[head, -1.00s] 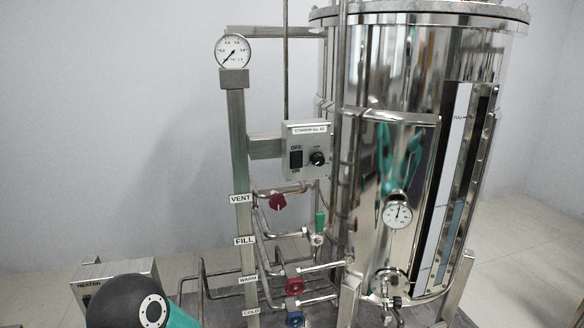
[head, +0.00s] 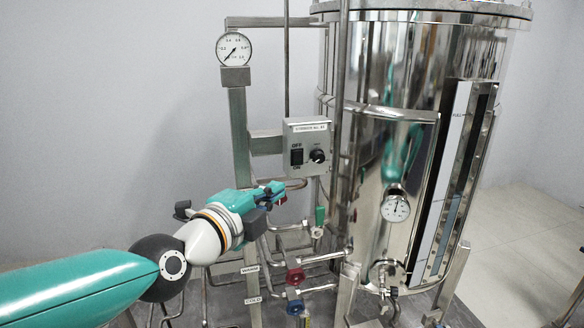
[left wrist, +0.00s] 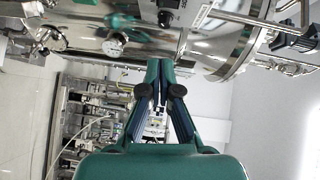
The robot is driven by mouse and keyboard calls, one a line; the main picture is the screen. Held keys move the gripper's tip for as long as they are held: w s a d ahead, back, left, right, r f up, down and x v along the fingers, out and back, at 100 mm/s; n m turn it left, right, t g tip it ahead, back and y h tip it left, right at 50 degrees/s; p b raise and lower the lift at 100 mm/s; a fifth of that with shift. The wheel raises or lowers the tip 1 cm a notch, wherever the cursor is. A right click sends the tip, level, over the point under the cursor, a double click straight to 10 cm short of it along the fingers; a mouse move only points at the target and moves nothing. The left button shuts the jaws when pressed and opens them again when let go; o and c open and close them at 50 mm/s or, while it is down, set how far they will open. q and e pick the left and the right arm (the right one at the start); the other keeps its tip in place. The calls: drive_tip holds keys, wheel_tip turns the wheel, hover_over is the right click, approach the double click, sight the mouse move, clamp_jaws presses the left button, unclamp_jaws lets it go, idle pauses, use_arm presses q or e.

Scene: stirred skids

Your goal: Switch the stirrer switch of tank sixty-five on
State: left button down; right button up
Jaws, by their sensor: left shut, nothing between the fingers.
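The stirrer box (head: 307,132) is a grey box on a bracket between the steel post and the shiny tank (head: 345,75). Its top label names a stirrer, but the number is too blurred to read surely. On its face are a black rocker switch (head: 296,157), with OFF above and ON below, and a round black knob (head: 318,156). I cannot tell which way the rocker is tipped. My right gripper is not in view.
A pressure gauge (head: 234,49) tops the post. Below my gripper are pipes with a red valve handle (head: 295,275) and a blue one (head: 295,307). A dial (head: 395,207) sits on the tank front. The wall side at left is clear.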

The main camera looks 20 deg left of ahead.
use_arm(q)
drive_tip(key=shift+w, duration=0.1)
drive_tip(key=p, duration=0.1)
approach(298, 158)
drive_tip(key=w+d+f, duration=0.1)
drive_tip(key=w+d, duration=0.2)
drive_tip(key=d, duration=0.1)
drive_tip(key=w, duration=0.1)
drive_tip(key=w+a, duration=0.1)
drive_tip(key=shift+w+a+f, duration=0.1)
drive_tip(key=shift+w+f, duration=0.2)
drive_tip(key=shift+f, duration=0.05)
drive_tip(key=shift+w+a+f, duration=0.15)
drive_tip(key=shift+w+a, duration=0.1)
drive_tip(key=shift+w, duration=0.15)
